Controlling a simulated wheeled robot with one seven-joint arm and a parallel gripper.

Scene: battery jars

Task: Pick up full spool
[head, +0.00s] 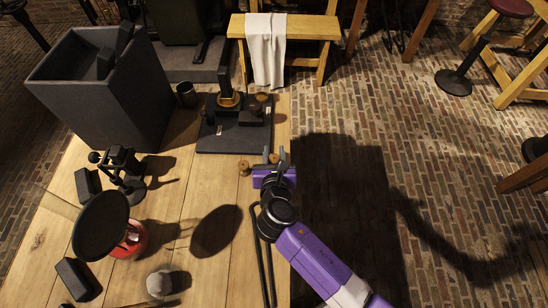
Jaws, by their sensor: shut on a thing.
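My gripper (274,155) is at the right edge of the wooden table, just in front of the black base plate. Its two fingers point away toward the back and are shut on a small brown spool (273,158), which shows between them. A second small brown spool (244,167) stands on the table just left of the gripper, apart from it. Both are too small to tell how much wire is wound on them.
A black base plate (233,142) carries an upright device with a copper-coloured ring (229,100). A dark cup (186,94) and large grey bin (100,95) stand left. A black disc (101,224) stands front left. Bare table (205,185) lies between.

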